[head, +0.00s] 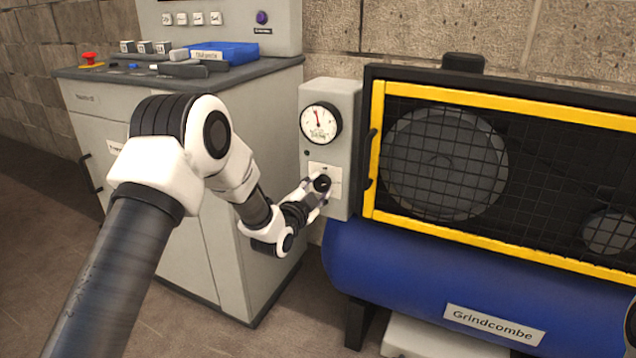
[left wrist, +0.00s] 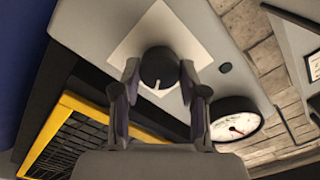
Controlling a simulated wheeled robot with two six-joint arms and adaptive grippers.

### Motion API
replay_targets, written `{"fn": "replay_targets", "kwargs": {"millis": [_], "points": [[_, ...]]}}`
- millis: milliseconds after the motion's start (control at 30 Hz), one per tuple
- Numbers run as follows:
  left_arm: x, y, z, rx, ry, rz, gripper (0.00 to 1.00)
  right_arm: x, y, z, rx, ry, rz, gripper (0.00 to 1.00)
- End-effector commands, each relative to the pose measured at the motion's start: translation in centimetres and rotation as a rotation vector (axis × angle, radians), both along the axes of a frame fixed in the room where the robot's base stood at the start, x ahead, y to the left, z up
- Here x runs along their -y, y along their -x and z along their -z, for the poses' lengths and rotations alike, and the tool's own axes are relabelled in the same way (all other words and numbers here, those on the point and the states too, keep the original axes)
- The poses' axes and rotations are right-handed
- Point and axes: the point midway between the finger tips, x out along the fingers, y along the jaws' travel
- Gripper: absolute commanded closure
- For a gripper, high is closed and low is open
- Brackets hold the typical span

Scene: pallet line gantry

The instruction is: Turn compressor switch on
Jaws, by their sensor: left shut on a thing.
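The compressor switch is a round black knob (head: 322,183) on a pale square plate, on the front of a grey control box (head: 346,108) beside the compressor. In the left wrist view the knob (left wrist: 159,69) shows a white pointer mark on its face. My left gripper (head: 318,187) is at the knob, its two fingers shut on either side of it; the fingers also show in the left wrist view (left wrist: 160,80). A round dial gauge (head: 320,123) sits above the switch on the same box. My right gripper is not in view.
A yellow-framed mesh guard (head: 374,150) covers the compressor's wheel right of the box. A blue tank (head: 400,270) labelled Grindcombe lies below. A grey cabinet (head: 250,130) with a red button (head: 89,59) and a blue tray (head: 235,50) stands left.

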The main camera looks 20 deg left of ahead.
Motion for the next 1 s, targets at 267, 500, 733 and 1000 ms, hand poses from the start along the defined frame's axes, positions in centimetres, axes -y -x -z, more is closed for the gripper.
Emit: {"fn": "replay_targets", "kwargs": {"millis": [267, 500, 733, 1000], "points": [[0.0, 0.0, -0.2, 0.008, -0.251, 0.001, 0.92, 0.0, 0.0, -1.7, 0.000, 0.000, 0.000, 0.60], [0.0, 0.0, -0.1, 0.017, -0.426, 0.001, 0.92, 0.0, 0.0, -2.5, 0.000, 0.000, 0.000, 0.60], [0.0, 0.0, 0.0, 0.021, -0.523, 0.001, 0.92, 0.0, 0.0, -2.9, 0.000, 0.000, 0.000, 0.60], [0.0, 0.0, 0.0, 0.023, -0.559, 0.001, 0.92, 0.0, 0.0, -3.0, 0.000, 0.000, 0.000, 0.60]]}}
